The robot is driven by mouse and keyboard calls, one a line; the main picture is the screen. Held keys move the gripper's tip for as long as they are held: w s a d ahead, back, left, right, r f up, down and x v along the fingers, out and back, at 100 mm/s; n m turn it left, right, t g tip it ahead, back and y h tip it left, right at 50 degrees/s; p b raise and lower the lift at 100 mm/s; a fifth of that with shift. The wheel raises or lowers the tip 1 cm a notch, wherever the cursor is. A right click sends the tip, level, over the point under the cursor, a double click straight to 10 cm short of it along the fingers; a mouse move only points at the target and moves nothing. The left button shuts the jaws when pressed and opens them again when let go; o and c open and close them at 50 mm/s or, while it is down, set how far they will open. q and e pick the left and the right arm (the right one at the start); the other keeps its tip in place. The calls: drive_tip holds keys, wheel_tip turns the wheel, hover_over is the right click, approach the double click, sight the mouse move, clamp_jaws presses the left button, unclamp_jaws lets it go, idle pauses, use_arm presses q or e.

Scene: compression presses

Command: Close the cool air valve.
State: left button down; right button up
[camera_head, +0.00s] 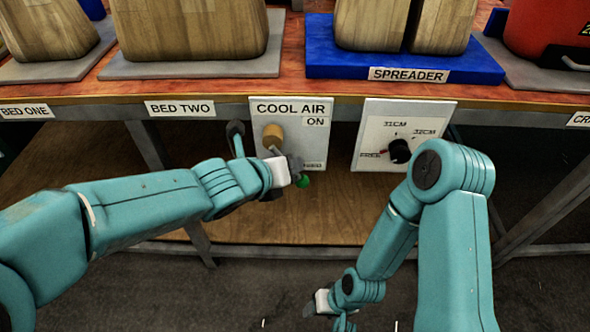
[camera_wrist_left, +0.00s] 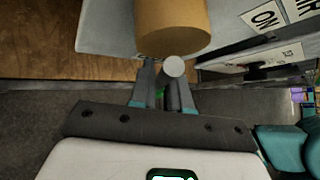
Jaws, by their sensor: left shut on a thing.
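The cool air panel (camera_head: 313,140) is a pale plate on the table's front edge, with an ON label and a lower label partly hidden by my gripper. The valve's tan round body (camera_head: 273,136) sticks out of it and also shows in the left wrist view (camera_wrist_left: 172,25). My left gripper (camera_head: 297,170) is just below and right of this body, shut on the valve's grey handle (camera_wrist_left: 174,67), whose round end shows between the fingers. A green knob (camera_head: 304,181) shows beside the fingertips. My right gripper (camera_head: 318,304) hangs low, away from the panel; its jaws are unclear.
A spreader panel (camera_head: 405,115) with a black dial (camera_head: 399,151) is right of the valve panel. Wooden blocks (camera_head: 190,25) stand on pads on the table above, including a blue pad (camera_head: 330,63). A wooden shelf (camera_head: 250,222) lies below.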

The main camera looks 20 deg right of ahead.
use_arm(q)
drive_tip(key=shift+w+a+f+m+t+y+p, duration=0.2)
drive_tip(key=shift+a+m+y, duration=0.25)
drive_tip(key=shift+y, duration=0.35)
drive_tip(key=shift+w+a+f+m+y+p, duration=0.1)
drive_tip(key=shift+a+m+y+p, duration=0.25)
drive_tip(key=shift+a+y, duration=0.35)
drive_tip(key=shift+w+a+f+m+t+y+p, duration=0.15)
drive_tip(key=shift+a+m+y, duration=0.25)
drive_tip(key=shift+y, duration=0.5)
drive_tip(key=shift+r, duration=0.1)
drive_tip(key=c, duration=1.2)
unclamp_jaws()
